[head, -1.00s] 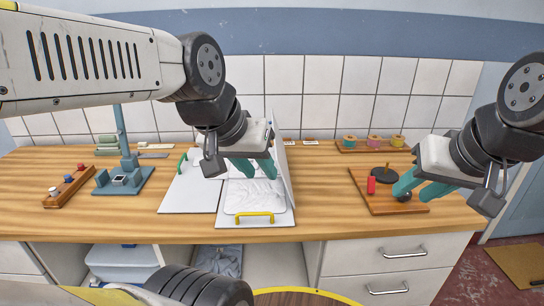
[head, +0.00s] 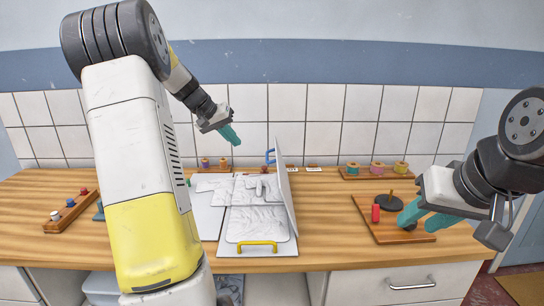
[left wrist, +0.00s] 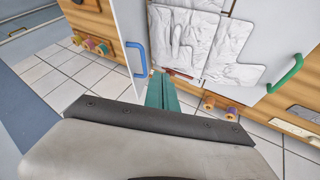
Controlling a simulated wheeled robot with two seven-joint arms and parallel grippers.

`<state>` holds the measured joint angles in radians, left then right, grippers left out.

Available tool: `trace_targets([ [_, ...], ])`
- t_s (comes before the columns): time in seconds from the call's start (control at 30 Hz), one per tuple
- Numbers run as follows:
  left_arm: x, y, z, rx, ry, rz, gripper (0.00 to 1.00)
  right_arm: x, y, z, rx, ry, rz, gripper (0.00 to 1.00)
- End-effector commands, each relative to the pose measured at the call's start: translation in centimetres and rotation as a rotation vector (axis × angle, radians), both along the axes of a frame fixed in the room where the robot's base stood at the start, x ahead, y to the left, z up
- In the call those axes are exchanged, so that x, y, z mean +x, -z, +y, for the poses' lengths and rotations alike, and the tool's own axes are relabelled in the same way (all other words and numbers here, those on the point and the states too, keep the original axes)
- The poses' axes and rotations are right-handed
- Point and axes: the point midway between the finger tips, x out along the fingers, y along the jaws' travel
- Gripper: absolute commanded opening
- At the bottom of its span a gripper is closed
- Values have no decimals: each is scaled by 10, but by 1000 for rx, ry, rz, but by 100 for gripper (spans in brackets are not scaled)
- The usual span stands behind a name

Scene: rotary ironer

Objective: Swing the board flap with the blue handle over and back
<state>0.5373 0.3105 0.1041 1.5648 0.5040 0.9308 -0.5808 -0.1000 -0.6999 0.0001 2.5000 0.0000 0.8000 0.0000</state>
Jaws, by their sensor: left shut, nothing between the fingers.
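The board flap (head: 286,190) stands nearly upright along the right side of the white board (head: 259,249). Its blue handle (head: 270,156) sticks out at the flap's far upper corner, pointing left. In the left wrist view the blue handle (left wrist: 135,58) sits on the white flap (left wrist: 130,20), left of my fingers. My left gripper (head: 231,136) is shut and empty, in the air behind and left of the handle, apart from it. In the left wrist view its fingers (left wrist: 162,92) are together. My right gripper (head: 412,222) looks open, low over a wooden board at right.
A yellow handle (head: 258,243) is at the board's front edge. A green handle (left wrist: 286,74) is on another panel. The wooden board (head: 385,232) carries a red cylinder (head: 376,213) and dark parts. Spools (head: 377,168) stand at the back. Bare worktop lies between the boards.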

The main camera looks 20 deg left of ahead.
Motion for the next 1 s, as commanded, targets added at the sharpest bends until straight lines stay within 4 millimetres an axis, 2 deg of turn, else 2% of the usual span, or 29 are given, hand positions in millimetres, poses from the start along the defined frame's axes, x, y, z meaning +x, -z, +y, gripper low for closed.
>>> trace_targets([
  [0.07,8,7,12,-13,-8,-7,0,0,0,0,0,0,0,36],
  [0.2,15,14,15,-19,-8,-11,0,0,0,0,0,0,0,36],
  [0.37,25,32,5,-20,-6,-8,0,0,0,0,0,0,0,36],
  [0.7,62,88,-21,-19,-7,-7,0,0,0,0,0,0,0,36],
  [0.83,68,84,-41,-17,-5,-12,0,0,0,0,0,0,0,36],
  [1.0,73,83,-54,-16,-9,-11,0,0,0,0,0,0,0,36],
])
